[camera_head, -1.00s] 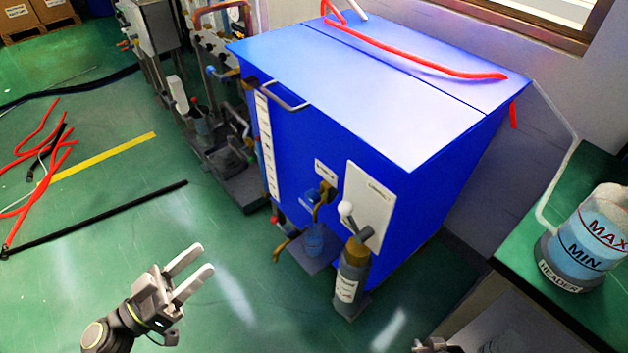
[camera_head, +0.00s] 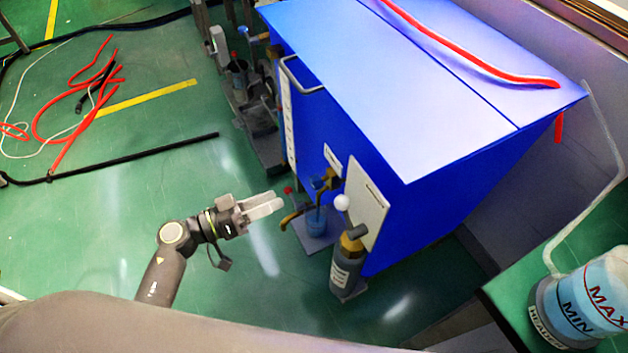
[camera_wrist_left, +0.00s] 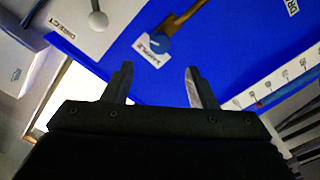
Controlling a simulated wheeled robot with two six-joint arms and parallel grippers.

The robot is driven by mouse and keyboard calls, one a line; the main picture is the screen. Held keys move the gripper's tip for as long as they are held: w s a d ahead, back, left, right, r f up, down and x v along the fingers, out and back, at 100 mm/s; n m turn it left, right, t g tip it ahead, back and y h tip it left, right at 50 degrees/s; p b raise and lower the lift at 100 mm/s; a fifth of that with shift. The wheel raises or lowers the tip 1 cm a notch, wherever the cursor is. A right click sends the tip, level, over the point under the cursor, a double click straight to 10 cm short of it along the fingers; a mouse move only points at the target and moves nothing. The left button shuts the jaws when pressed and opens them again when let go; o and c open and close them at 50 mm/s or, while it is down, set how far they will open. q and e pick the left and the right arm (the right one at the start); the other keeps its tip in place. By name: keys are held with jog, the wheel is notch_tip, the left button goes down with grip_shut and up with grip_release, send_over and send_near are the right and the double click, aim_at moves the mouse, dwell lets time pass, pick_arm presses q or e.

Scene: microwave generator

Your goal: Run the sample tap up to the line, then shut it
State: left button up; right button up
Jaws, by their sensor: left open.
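The sample tap (camera_head: 325,182) is a brass tap with a blue handle on the front of the blue cabinet. In the left wrist view the tap's blue handle (camera_wrist_left: 160,43) is beside a label reading SAMPLE (camera_wrist_left: 152,52). A small bluish clear cup (camera_head: 316,221) stands on a grey shelf (camera_head: 322,240) below the tap; its fill line and level are too small to tell. My left gripper (camera_head: 281,203) is open and empty, left of the tap and apart from it. In the left wrist view its fingertips (camera_wrist_left: 158,70) point towards the tap handle. My right gripper is out of view.
A brass spout with a red knob (camera_head: 288,191) is left of the cup. A white-knobbed lever (camera_head: 342,203) and grey cylinder (camera_head: 347,265) stand to the right. The blue cabinet (camera_head: 430,110) is behind. Green floor (camera_head: 120,210) is open to the left.

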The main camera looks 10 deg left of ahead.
aim_at(311, 184)
pick_arm(q)
jog(key=b+x, duration=0.1)
jog(key=x, duration=0.9)
jog(key=shift+w+d, duration=0.3)
jog(key=shift+d, duration=0.1)
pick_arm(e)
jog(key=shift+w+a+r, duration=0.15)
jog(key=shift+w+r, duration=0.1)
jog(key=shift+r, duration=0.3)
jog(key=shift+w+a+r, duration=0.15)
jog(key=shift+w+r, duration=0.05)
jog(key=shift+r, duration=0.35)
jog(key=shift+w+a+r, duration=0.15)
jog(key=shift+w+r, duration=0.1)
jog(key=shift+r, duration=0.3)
pick_arm(q)
jog(key=c, duration=1)
jog(key=m+p, duration=0.3)
jog(key=p, duration=0.1)
jog(key=shift+r, duration=0.1)
jog(key=shift+m+p, duration=0.5)
jog(key=shift+p, duration=0.05)
jog(key=shift+m, duration=0.3)
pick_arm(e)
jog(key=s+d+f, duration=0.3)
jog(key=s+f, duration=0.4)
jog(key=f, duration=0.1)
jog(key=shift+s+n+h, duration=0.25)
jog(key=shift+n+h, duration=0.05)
